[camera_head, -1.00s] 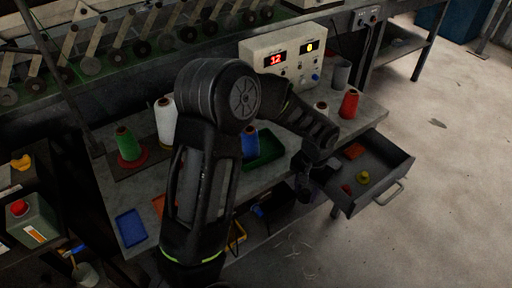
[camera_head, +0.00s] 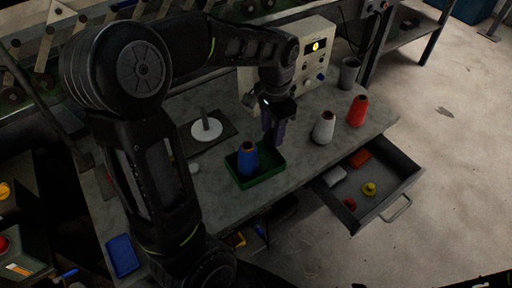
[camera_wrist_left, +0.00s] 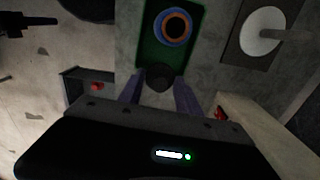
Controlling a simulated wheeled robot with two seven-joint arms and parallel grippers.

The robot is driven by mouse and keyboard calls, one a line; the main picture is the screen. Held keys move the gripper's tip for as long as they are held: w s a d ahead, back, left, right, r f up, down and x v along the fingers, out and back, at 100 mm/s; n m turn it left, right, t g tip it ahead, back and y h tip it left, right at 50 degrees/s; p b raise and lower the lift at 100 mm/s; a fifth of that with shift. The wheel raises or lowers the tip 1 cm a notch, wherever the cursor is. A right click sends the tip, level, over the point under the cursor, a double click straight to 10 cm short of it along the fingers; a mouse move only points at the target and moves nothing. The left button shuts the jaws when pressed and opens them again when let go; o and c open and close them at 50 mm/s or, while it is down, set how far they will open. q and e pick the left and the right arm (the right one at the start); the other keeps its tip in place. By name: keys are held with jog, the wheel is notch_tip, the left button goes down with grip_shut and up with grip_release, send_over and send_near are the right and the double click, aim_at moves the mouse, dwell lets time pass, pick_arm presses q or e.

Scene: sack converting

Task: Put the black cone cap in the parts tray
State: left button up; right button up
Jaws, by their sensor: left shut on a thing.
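My left gripper (camera_head: 273,132) is over the workbench, just behind the green tray (camera_head: 269,173). In the left wrist view its fingers (camera_wrist_left: 160,92) are shut on a small dark piece, the black cone cap (camera_wrist_left: 160,77). The cap lies close to the near edge of the green tray (camera_wrist_left: 147,50) in that view; its height over the bench is hard to tell. A blue thread cone (camera_head: 247,158) stands in the tray; it also shows from above in the wrist view (camera_wrist_left: 175,27). The cap is hidden in the head view. My right gripper is not in view.
A grey cone (camera_head: 324,128), a red cone (camera_head: 357,111) and a grey cup (camera_head: 349,73) stand right of the tray. A white disc with a peg (camera_head: 206,128) is left. A control box (camera_head: 318,62) stands behind. An open drawer (camera_head: 385,182) holds small parts.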

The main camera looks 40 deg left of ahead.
pick_arm(q)
jog(key=shift+w+a+r, duration=0.1)
jog(key=shift+a+r, duration=0.1)
jog(key=shift+a, duration=0.1)
jog(key=shift+s+d+r, duration=0.2)
jog(key=shift+s, duration=0.05)
send_over(269, 160)
notch_tip(269, 160, down, 6)
jog(key=shift+w+a+f, duration=0.1)
jog(key=shift+w+f, duration=0.05)
jog(key=shift+f, duration=0.1)
jog(key=shift+s+f, duration=0.15)
jog(key=shift+f, duration=0.85)
jog(key=shift+s+f, duration=0.1)
jog(key=shift+f, duration=0.85)
grip_shut()
jog(key=o, duration=0.9)
grip_release()
jog(key=o, duration=0.3)
jog(key=shift+w, duration=0.15)
jog(key=shift+o, duration=0.5)
jog(key=shift+r+p, duration=0.1)
jog(key=shift+p, duration=0.2)
